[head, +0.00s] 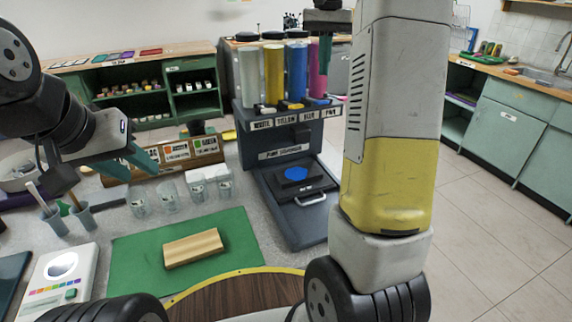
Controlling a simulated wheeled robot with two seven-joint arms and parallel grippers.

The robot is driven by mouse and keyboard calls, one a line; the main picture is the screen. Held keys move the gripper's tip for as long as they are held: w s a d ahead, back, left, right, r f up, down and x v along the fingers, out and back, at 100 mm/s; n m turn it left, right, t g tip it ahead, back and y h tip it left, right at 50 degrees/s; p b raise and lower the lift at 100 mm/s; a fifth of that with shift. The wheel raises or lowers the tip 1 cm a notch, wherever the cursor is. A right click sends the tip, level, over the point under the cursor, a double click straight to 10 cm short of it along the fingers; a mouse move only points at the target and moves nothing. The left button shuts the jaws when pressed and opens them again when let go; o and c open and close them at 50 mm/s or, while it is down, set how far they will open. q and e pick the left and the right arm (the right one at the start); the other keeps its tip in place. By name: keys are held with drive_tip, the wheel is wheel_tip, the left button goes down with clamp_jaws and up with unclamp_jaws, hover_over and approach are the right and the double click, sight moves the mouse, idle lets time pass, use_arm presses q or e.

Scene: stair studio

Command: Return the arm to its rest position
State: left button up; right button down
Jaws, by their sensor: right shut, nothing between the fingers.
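My right arm rises tall on the right side of the head view, with a white and yellow link. Its gripper (326,62) is high up, in front of the paint dispenser tubes, fingers pointing down. It is shut with nothing between the fingers. My left gripper (143,174) comes in from the left, above the table near the label rack. Its teal fingers look apart, and nothing shows between them.
A dispenser (283,128) with several colour tubes holds a blue disc (295,173) on its lower plate. A wooden block (193,248) lies on a green mat (133,279). Clear cups (168,196) and white-topped containers (209,184) stand behind it. Floor is free at right (480,235).

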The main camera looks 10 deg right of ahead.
drive_tip(key=shift+r, duration=0.4)
drive_tip(key=s+a+f+n+t, duration=0.1)
drive_tip(key=s+a, duration=0.3)
drive_tip(key=s, duration=0.4)
drive_tip(key=s+a+f+n+t+y, duration=0.1)
drive_tip(key=s+a+f+n+t, duration=0.1)
drive_tip(key=s, duration=0.6)
drive_tip(key=s+a+f+n+t+y, duration=0.1)
drive_tip(key=s+a+f+n+t, duration=0.1)
drive_tip(key=s+a+f, duration=0.3)
drive_tip(key=s+a+t, duration=0.1)
drive_tip(key=s+a, duration=0.1)
drive_tip(key=s, duration=0.1)
drive_tip(key=shift+f, duration=0.2)
